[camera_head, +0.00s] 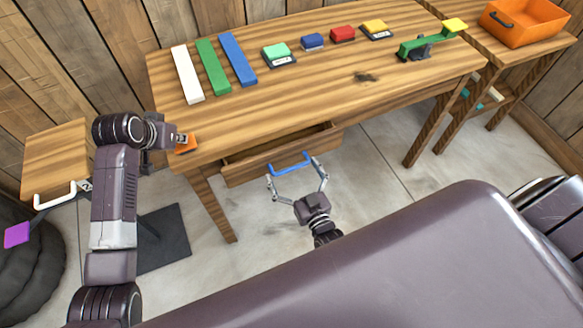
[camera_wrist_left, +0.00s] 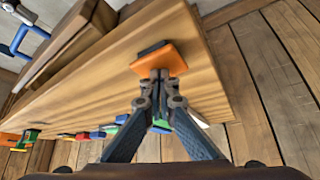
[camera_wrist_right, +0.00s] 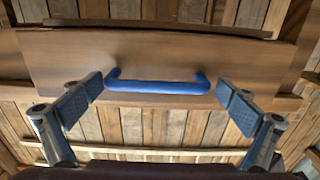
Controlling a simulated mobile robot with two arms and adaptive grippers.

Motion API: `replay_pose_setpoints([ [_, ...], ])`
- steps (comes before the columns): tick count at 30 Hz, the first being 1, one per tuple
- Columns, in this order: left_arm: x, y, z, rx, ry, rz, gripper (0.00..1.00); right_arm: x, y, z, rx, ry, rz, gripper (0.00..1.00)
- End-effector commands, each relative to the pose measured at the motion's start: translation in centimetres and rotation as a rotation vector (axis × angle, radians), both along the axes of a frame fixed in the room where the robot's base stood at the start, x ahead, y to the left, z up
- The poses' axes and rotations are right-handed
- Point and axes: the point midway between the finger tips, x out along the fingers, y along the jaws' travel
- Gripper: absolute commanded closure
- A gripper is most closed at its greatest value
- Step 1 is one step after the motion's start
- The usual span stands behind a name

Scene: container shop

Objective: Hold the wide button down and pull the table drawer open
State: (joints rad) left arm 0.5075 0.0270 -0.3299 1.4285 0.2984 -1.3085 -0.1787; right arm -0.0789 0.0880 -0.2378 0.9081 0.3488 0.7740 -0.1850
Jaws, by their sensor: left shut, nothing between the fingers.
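The wide orange button (camera_head: 187,148) sits at the table's near left corner. My left gripper (camera_head: 182,138) is shut and empty, its fingertips at the button and apparently touching it; the left wrist view shows the orange button (camera_wrist_left: 160,57) just beyond the tips. How far the button is pressed I cannot tell. The drawer (camera_head: 262,163) stands partly open, with its inside showing. Its blue handle (camera_head: 291,165) lies between the spread fingers of my right gripper (camera_head: 296,176). In the right wrist view, gaps remain between the handle (camera_wrist_right: 158,87) and both fingers.
The wooden table (camera_head: 300,85) carries white, green and blue bars, several small coloured blocks and a green lever piece (camera_head: 428,42). An orange bin (camera_head: 525,20) stands on the right-hand table. A small side table (camera_head: 55,150) with a white handle is at left. Floor before the drawer is clear.

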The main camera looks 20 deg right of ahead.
Motion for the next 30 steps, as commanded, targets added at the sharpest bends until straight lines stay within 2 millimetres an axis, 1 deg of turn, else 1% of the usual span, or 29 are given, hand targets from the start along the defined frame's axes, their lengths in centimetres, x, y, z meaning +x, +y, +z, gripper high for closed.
replay_pose_setpoints([
  [1, -0.2, 0.1, -0.4, 0.003, 0.008, 0.000, 1.00, 0.0, -0.1, 0.0, 0.000, 0.000, -0.001, 0.00],
  [5, -0.2, 0.1, -0.4, 0.004, 0.008, 0.001, 1.00, -0.6, -0.1, -0.1, 0.000, 0.001, -0.001, 0.00],
  [8, -0.2, 0.1, -0.4, 0.004, 0.008, 0.001, 1.00, -1.9, -0.1, -0.1, 0.000, 0.002, -0.002, 0.00],
  [15, -0.2, 0.1, -0.4, 0.004, 0.008, 0.001, 1.00, -7.1, -0.1, -0.1, 0.000, 0.003, -0.001, 0.00],
  [18, -0.2, 0.1, -0.4, 0.004, 0.008, 0.001, 1.00, -9.0, 0.0, -0.1, 0.000, 0.002, 0.000, 0.00],
  [21, -0.2, 0.1, -0.4, 0.004, 0.008, 0.001, 1.00, -10.5, 0.0, -0.1, 0.000, 0.002, 0.000, 0.00],
  [24, -0.2, 0.1, -0.4, 0.004, 0.008, 0.001, 1.00, -11.5, 0.0, 0.0, 0.000, -0.001, 0.000, 0.00],
  [30, -0.2, 0.1, -0.4, 0.005, 0.009, 0.001, 1.00, -12.1, 0.0, 0.0, 0.000, -0.001, 0.000, 0.00],
])
